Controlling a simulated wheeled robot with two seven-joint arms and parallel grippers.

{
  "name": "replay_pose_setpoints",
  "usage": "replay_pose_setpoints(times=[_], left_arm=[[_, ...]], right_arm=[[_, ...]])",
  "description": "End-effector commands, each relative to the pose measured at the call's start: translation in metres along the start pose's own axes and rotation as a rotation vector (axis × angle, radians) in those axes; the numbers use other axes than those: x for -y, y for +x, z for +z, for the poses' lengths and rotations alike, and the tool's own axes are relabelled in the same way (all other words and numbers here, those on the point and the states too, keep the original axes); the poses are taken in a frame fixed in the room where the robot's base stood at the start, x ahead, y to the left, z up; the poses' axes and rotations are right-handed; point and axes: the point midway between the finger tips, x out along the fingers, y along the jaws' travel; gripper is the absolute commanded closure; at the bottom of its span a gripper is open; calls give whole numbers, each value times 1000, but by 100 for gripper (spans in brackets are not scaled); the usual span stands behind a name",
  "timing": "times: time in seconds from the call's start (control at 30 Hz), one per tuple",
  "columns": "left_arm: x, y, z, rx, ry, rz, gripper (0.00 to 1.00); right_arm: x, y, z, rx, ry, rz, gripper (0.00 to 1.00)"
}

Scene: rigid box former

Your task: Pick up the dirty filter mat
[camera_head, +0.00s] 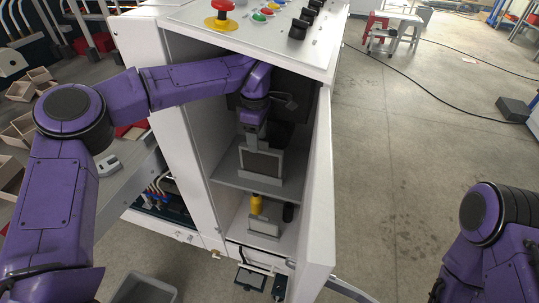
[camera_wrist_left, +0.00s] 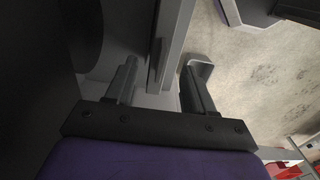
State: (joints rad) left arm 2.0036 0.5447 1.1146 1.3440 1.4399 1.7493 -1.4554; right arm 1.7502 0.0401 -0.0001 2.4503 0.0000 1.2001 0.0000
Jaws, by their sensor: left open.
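My left arm reaches into the open white cabinet (camera_head: 185,130). My left gripper (camera_head: 260,143) is inside it, open, above the middle shelf. A grey-brown square panel in a grey frame (camera_head: 262,163), which looks like the dirty filter mat, stands upright just below the gripper. In the left wrist view the two fingers of my left gripper (camera_wrist_left: 160,72) are apart, with a thin grey upright edge (camera_wrist_left: 167,45), probably of this panel or its frame, between them. I cannot tell whether they touch it. My right gripper is out of view.
The shelf (camera_head: 228,170) lies around the panel; a yellow-capped item (camera_head: 256,204) and a dark cylinder (camera_head: 288,212) stand below. A control panel with a red button (camera_head: 222,6) tops the cabinet.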

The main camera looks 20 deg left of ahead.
Motion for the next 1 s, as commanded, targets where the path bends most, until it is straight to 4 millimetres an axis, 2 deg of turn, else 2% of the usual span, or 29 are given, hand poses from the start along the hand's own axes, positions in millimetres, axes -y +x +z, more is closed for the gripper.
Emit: replay_pose_setpoints(times=[0.3, 0.4, 0.63, 0.8, 1.0], left_arm=[[-1, 53, 13, 2, 0, -3, 47], [-1, 64, 13, 3, -1, -1, 47], [-1, 68, 13, 3, 0, 1, 47], [-1, 67, 13, 3, 0, 1, 100], [-1, 67, 13, 3, 0, 1, 100]], right_arm=[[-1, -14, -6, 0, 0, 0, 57], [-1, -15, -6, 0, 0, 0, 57], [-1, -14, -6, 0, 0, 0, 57], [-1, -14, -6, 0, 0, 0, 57], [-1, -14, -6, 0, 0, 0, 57]])
